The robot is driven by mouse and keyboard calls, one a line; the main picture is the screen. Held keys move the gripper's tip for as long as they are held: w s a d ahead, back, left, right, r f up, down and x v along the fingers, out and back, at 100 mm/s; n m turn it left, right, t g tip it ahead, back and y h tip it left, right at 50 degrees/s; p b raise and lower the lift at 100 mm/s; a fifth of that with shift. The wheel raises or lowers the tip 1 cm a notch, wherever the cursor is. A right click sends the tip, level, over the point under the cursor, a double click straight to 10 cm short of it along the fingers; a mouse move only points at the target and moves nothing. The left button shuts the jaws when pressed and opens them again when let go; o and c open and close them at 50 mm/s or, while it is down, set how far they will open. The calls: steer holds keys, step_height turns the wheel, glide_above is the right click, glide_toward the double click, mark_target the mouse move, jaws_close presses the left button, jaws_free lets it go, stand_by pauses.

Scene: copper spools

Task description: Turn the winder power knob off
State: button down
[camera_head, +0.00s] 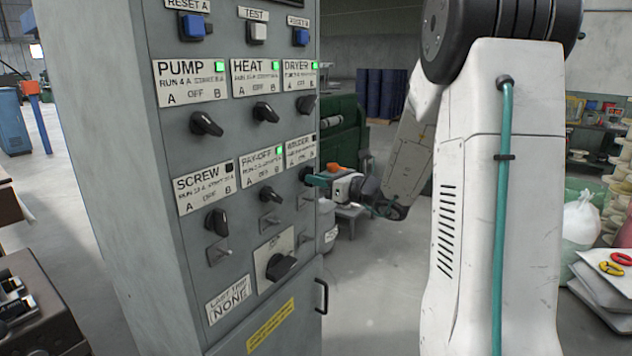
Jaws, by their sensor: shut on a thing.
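The grey control cabinet (110,180) stands at the left, with labelled rotary knobs on its front. The winder label (299,152) is at the right end of the lower knob row, and its small lamp (314,138) looks dark. My gripper (312,180) reaches in from the right, just below this label. It is shut on the winder knob, which is mostly hidden by the fingers, so I cannot read its pointing direction.
The pay-off knob (270,195) is just left of my gripper, and the dryer knob (307,104) is above it. The screw knob (217,222) is further left. A larger black switch (281,266) and a door handle (321,296) are lower down. Open floor lies right of the cabinet.

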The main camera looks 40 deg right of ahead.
steer(key=shift+r+n, duration=0.2)
steer(key=shift+n, duration=0.4)
steer(key=c, duration=1.4)
jaws_free()
steer(key=shift+c, duration=0.2)
steer(key=shift+f, duration=0.1)
steer(key=shift+s, duration=0.1)
steer(key=v, duration=0.7)
steer(key=shift+s+d, duration=0.15)
steer(key=shift+s, duration=0.15)
